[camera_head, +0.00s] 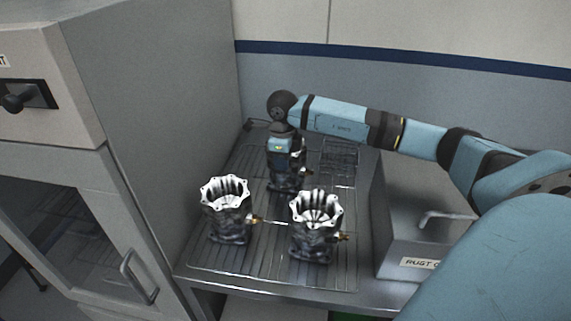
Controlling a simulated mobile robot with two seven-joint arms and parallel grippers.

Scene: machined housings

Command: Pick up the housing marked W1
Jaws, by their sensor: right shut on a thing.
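Three grey machined housings with flanged bases are in the head view. One front housing (227,222) stands upright at the left, and another (315,240) stands upright at the right; both have open, scalloped tops and a brass fitting at the side. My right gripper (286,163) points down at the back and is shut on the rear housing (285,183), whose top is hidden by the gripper. I cannot tell whether this housing is clear of the rack. No W1 mark can be read on any housing. My left gripper is not in view.
The housings are on a wire rack (270,268) over a metal bench. A grey box (405,235) with a handle and a partly hidden label beginning "RUST" is at the right. A tall grey cabinet (165,110) borders the left. A small wire basket (341,155) sits behind.

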